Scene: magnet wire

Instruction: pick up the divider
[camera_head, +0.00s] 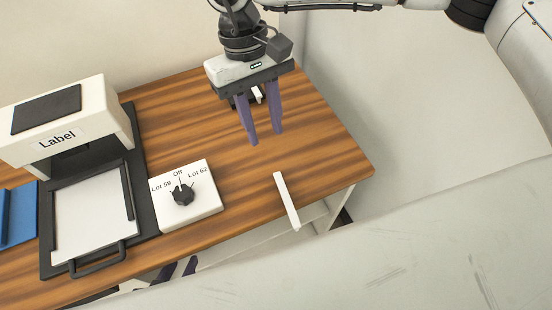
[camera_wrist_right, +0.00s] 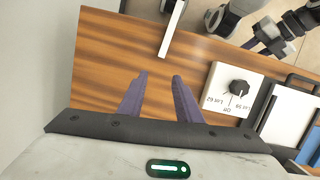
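The divider (camera_head: 287,200) is a thin white bar at the front edge of the wooden table, with its near end sticking out past the edge. It also shows in the right wrist view (camera_wrist_right: 173,27), beyond the fingertips. My right gripper (camera_head: 267,138) hangs above the table behind the divider. Its purple fingers are apart with nothing between them, as the right wrist view (camera_wrist_right: 160,76) also shows. My left gripper (camera_head: 178,268) is low beyond the table's front edge, partly hidden by the table. Its two purple fingers show apart and away from the divider.
A white switch box (camera_head: 207,213) with a black knob, marked Off, Lot 59 and Lot 62, sits left of the divider. A label machine (camera_head: 113,128) with a black-framed tray stands further left, beside a blue item (camera_head: 21,215).

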